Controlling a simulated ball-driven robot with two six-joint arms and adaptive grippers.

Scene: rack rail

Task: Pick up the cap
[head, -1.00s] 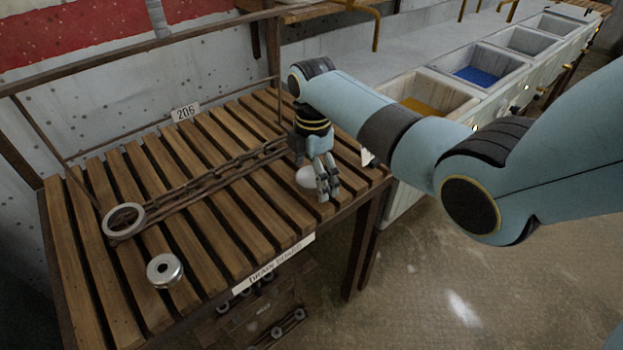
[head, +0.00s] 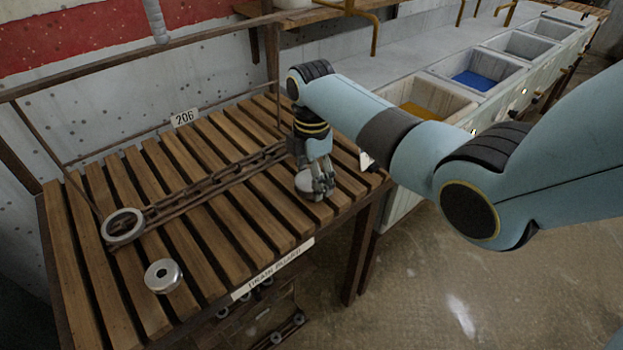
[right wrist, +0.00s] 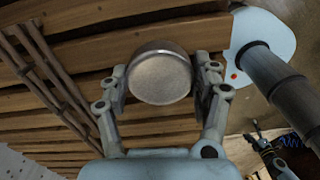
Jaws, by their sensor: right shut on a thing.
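The cap is a round, pale metal disc (head: 306,183) at the right end of the slatted wooden rack. In the right wrist view the cap (right wrist: 160,76) shows its flat face between the two fingers. My right gripper (head: 318,188) reaches down from above and is shut on the cap. Its fingers (right wrist: 162,90) lie on either side of the cap. In the head view the fingers hide part of the cap's right side. I cannot tell whether the cap touches the slats.
A metal cylinder with a dark hole (head: 163,276) stands on the rack's front left. A ring (head: 123,226) lies at the left end of a rusty rail (head: 215,183). A label reading 206 (head: 184,117) is at the back. Basins (head: 437,98) stand behind, right.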

